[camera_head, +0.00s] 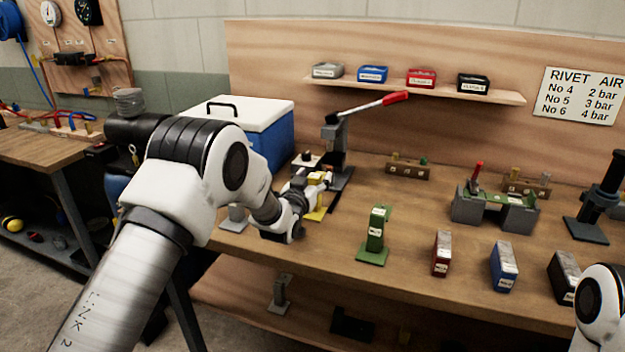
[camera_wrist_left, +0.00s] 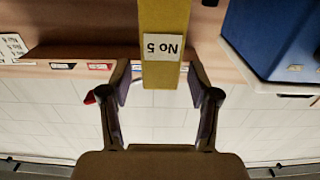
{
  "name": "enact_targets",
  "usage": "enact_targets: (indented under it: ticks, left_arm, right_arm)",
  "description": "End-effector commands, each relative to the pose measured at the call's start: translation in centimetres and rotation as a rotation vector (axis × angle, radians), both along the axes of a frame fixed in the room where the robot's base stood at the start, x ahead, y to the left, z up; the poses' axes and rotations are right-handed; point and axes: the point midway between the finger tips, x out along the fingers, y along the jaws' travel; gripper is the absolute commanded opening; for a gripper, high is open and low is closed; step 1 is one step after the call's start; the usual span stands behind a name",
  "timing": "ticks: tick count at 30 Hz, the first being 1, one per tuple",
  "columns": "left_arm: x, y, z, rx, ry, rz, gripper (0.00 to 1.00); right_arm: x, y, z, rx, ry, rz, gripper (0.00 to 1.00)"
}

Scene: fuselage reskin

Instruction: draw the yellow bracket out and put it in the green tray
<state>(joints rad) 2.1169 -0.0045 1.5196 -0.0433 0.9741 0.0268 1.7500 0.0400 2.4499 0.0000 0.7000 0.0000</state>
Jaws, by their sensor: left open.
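The yellow bracket (camera_head: 317,212) stands on the bench near the lever press, partly hidden by my left gripper. In the left wrist view the yellow bracket (camera_wrist_left: 165,18) comes down from the top edge with a "No 5" label. My left gripper (camera_head: 324,178) is at the bracket's upper part. In the wrist view its fingers (camera_wrist_left: 161,78) are open, one on each side of the bracket's end, with a gap visible on both sides. I cannot make out a green tray. My right gripper is out of view.
A lever press (camera_head: 335,150) with a red handle stands behind the gripper, beside a blue cooler (camera_head: 275,140). A green bracket (camera_head: 375,232) stands to the right. Red (camera_head: 441,254), blue (camera_head: 504,266) and black (camera_head: 563,278) blocks line the front edge. A green-topped fixture (camera_head: 495,208) stands farther right.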

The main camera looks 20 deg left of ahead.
Motion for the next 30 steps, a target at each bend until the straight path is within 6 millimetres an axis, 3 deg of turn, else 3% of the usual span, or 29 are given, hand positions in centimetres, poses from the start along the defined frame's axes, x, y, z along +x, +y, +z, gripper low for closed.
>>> enact_targets:
  ticks: [5,18,23,30]
  left_arm:
    - [-1.3,0.1,-0.1,0.0,0.003,0.0,0.62]
    - [-10.6,0.4,0.0,-0.001,0.002,0.0,0.62]
    - [-12.0,0.5,0.0,0.0,0.0,0.0,0.62]
    - [-12.0,0.5,0.0,0.0,-0.001,0.0,0.62]
  right_arm:
    - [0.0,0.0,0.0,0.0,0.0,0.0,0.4]
    - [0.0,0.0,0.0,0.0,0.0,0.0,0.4]
    - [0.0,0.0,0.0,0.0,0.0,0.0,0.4]
    - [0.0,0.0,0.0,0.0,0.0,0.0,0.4]
